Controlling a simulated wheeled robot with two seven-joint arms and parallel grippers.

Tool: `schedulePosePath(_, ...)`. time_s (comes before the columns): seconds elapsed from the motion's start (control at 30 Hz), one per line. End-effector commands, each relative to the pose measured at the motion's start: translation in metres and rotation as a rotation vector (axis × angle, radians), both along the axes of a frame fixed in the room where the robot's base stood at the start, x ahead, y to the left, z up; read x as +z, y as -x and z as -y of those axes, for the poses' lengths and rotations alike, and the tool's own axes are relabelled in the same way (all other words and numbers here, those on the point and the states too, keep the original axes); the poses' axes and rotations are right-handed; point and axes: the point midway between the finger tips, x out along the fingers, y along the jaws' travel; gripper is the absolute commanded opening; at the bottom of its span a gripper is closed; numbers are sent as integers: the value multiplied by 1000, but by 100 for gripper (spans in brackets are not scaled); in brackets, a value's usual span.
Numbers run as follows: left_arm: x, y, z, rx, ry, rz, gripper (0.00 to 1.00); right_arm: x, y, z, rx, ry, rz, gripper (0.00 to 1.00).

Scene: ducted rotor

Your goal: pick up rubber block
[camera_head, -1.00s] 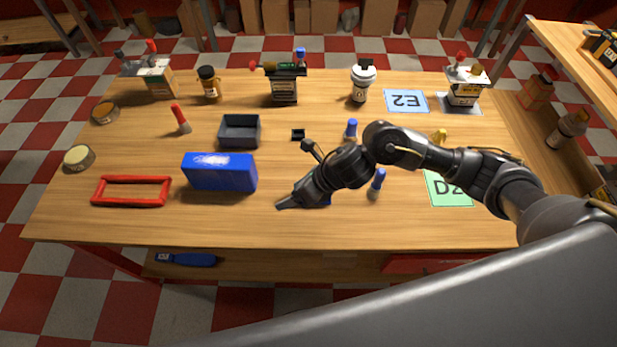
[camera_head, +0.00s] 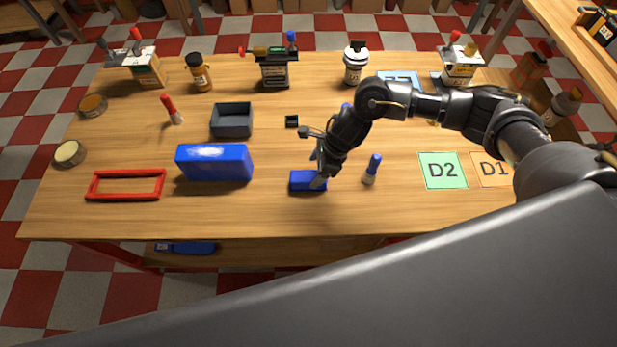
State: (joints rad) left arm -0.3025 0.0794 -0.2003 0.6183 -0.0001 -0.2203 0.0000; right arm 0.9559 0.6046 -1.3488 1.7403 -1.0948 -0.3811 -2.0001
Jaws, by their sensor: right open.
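A small blue block (camera_head: 303,181), which looks like the rubber block, lies flat on the wooden table near the front middle. My right gripper (camera_head: 318,178) is open and points down at the right end of this block. One finger shows in front of that end and hides part of it. I cannot tell whether the fingers touch the block. My left gripper is out of view.
A larger blue box (camera_head: 214,163) and a red frame (camera_head: 125,185) lie to the left. A blue-capped bottle (camera_head: 371,170) stands close to the gripper's right. A dark open bin (camera_head: 232,120) is behind. Table in front of the block is clear.

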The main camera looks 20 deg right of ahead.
Motion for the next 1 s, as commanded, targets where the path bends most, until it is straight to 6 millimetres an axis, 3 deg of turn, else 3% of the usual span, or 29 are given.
schedulePosePath(0.2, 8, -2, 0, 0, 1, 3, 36, -6, 0, -4, -1, -1, -3, 71)
schedulePosePath(0.37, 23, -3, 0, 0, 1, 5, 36, -26, -2, -13, -2, 0, -4, 71)
schedulePosePath(0.53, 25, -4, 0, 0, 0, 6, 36, -45, -5, -19, 0, -2, -2, 71)
schedulePosePath(1.0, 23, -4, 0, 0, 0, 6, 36, -49, -5, -20, -1, -1, 1, 71)
